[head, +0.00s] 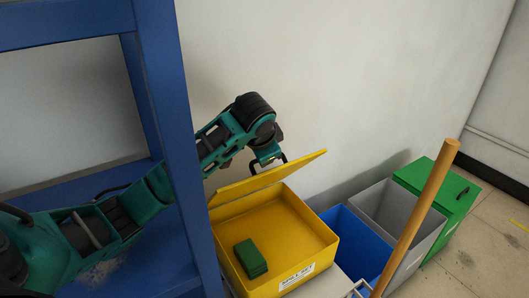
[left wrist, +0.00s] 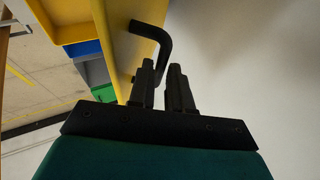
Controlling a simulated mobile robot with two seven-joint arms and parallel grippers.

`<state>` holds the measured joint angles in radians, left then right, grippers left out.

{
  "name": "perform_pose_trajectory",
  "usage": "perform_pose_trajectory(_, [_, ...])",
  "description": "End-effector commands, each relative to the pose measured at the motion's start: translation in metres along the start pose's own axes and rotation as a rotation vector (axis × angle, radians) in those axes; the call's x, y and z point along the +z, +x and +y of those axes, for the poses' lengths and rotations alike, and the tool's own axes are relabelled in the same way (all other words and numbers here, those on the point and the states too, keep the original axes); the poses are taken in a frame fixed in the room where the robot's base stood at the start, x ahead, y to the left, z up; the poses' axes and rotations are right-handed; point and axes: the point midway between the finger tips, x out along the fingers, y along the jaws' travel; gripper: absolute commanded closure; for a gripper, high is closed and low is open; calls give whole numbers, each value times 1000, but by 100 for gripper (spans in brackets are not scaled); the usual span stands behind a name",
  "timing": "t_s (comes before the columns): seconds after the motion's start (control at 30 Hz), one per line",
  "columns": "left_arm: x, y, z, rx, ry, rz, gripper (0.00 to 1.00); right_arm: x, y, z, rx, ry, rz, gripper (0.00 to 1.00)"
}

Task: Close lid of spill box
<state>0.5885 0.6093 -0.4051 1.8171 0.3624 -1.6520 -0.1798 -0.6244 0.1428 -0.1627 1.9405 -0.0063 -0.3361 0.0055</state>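The yellow spill box (head: 320,243) stands open in the lower middle of the head view, with a dark green block (head: 250,258) inside. Its yellow lid (head: 270,178) is raised and tilted over the back, and also shows in the left wrist view (left wrist: 118,50). A black bent handle (left wrist: 158,38) sticks out from the lid's outer face. My left gripper (head: 267,157) is behind the lid, at the handle. In the left wrist view its fingers (left wrist: 161,82) are close together with the handle bar between them; the contact is partly hidden. My right gripper is not in view.
A blue frame (head: 180,140) stands at the left, in front of my left arm. Blue (head: 350,235), grey (head: 392,205) and green (head: 440,190) bins stand right of the box. A wooden pole (head: 420,210) rises before them. The wall is close behind.

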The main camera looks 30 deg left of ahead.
Motion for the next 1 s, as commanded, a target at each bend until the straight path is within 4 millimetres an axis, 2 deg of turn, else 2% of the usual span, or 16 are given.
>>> perform_pose_trajectory(0.03, [0,0,0,0,0,0,76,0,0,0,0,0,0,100])
perform_pose_trajectory(0.2, [0,0,0,-1,0,1,62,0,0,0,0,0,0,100])
perform_pose_trajectory(0.47, [-1,-2,-1,-2,0,2,62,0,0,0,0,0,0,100])
perform_pose_trajectory(0.57, [-1,-10,-1,-2,0,4,62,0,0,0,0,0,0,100])
perform_pose_trajectory(0.67, [-1,-26,-1,-5,2,7,62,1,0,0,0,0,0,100])
perform_pose_trajectory(1.0, [-1,-106,-1,-4,1,6,62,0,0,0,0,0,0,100])
